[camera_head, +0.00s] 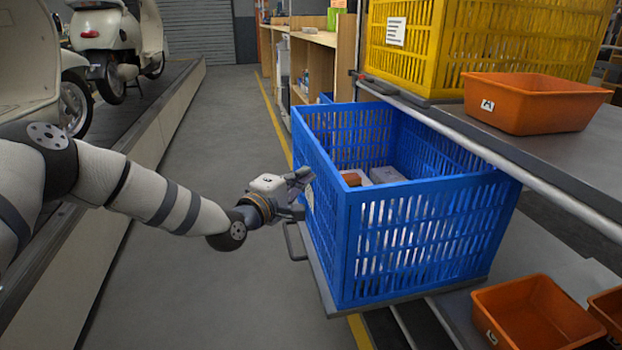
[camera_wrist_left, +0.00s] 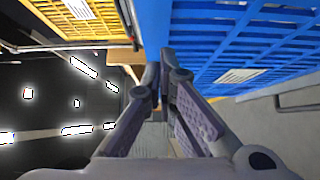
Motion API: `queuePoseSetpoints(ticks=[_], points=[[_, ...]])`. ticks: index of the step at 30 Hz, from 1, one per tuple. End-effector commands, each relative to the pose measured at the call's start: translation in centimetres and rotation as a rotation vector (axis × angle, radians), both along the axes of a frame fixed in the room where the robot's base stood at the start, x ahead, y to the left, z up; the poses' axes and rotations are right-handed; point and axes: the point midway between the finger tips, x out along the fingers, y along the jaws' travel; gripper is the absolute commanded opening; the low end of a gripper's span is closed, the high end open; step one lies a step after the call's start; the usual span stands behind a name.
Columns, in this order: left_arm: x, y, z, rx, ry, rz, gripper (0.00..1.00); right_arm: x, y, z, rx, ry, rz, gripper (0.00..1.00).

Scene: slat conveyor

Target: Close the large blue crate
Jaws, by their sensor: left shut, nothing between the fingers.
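The large blue crate (camera_head: 420,240) stands on a grey pull-out shelf (camera_head: 325,290) that sticks out from the rack, below the upper shelf. It is open at the top and holds a brown item (camera_head: 351,179) and grey items (camera_head: 386,175). A handle (camera_head: 294,242) shows at the shelf's left edge. My left gripper (camera_head: 300,178) is beside the crate's left wall, near its white label; I cannot tell whether it touches. In the left wrist view the fingers (camera_wrist_left: 165,75) are shut and empty, with the blue wall (camera_wrist_left: 215,40) close by. My right gripper is not in view.
A yellow crate (camera_head: 470,45) and an orange bin (camera_head: 535,103) stand on the upper shelf (camera_head: 440,115). More orange bins (camera_head: 535,315) sit low at right. Cream scooters (camera_head: 100,40) stand on the conveyor at left. The grey aisle floor (camera_head: 215,150) is clear.

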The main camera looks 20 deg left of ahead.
Motion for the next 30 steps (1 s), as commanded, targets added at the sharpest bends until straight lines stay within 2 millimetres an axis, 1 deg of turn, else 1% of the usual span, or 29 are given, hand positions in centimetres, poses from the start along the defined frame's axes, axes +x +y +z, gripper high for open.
queuePoseSetpoints(ticks=[3, 6, 17, 21, 23, 26, 30], points=[[0.9, -1.1, 0.0, 0.001, 0.000, 0.000, 0.00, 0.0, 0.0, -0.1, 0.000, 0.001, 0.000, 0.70], [1.2, -1.5, 0.0, 0.001, 0.001, 0.001, 0.00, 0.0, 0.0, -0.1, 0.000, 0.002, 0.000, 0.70], [1.3, -1.6, 0.0, 0.001, 0.000, 0.001, 0.00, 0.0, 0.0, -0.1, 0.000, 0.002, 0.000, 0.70], [1.6, -2.1, -0.1, 0.001, 0.000, 0.001, 0.00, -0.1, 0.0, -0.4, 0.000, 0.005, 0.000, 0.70], [2.0, -2.6, -0.1, 0.002, 0.000, 0.000, 0.00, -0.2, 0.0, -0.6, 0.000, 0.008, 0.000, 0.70], [2.9, -3.9, -0.3, 0.001, 0.000, -0.002, 0.00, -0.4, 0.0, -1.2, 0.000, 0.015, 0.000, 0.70], [4.8, -6.4, -0.5, 0.000, 0.001, -0.004, 0.00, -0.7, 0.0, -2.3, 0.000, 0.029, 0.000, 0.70]])
